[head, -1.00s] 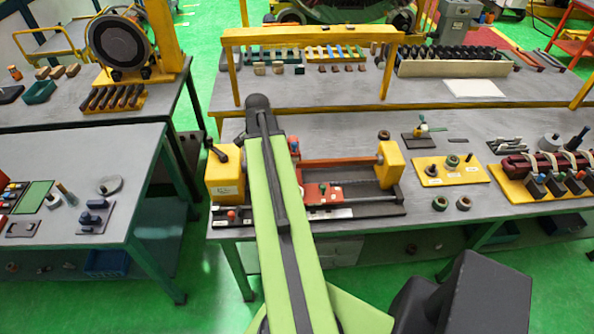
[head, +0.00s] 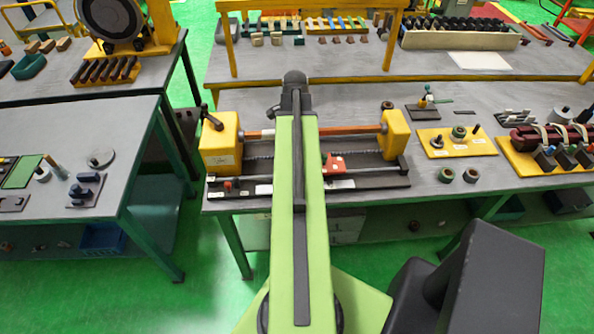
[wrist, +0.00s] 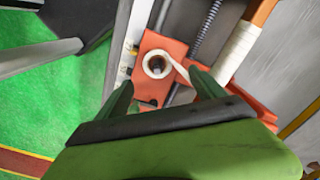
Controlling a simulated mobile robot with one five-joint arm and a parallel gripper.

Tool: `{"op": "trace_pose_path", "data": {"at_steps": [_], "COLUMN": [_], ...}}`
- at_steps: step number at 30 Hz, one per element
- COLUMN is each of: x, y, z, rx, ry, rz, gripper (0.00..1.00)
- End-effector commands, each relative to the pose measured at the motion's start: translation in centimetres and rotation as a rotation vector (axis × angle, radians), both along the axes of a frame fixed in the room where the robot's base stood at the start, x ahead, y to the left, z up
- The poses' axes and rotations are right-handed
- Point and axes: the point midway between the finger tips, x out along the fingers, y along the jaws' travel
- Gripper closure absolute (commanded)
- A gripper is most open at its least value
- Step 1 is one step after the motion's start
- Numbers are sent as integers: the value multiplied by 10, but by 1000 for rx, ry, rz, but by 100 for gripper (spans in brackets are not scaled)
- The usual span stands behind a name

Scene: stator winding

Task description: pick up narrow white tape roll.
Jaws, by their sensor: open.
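In the wrist view a white tape roll (wrist: 157,65) sits flat around a dark peg on the orange-red carriage (wrist: 151,92) of the winding machine. A white strip runs from it toward the white-wrapped bar (wrist: 240,50). My gripper (wrist: 162,77) is open, with one green finger on each side of the roll. No contact with the roll is visible, and the height gap cannot be told.
The machine has yellow end blocks (head: 220,145) and rails close around the carriage. A yellow board (head: 470,145) with small rolls stands to the right, with two loose dark rings (head: 447,175) in front of it. A threaded rod (wrist: 205,30) runs past the carriage.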

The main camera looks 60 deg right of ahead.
Motion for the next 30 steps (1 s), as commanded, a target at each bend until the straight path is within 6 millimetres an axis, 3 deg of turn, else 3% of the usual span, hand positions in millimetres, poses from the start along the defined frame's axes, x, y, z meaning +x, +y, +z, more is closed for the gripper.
{"op": "trace_pose_path", "data": {"at_steps": [1, 10, 19, 27, 30], "x": [0, 0, -2, -2, -1], "y": [0, 1, 4, 4, 4], "z": [-20, -28, -76, -75, -75], "rx": [0, 0, 0, 0, 0], "ry": [0, 0, 0, 0, 0], "rz": [0, 1, 2, 2, 2], "gripper": [21, 21, 21, 21, 33]}}
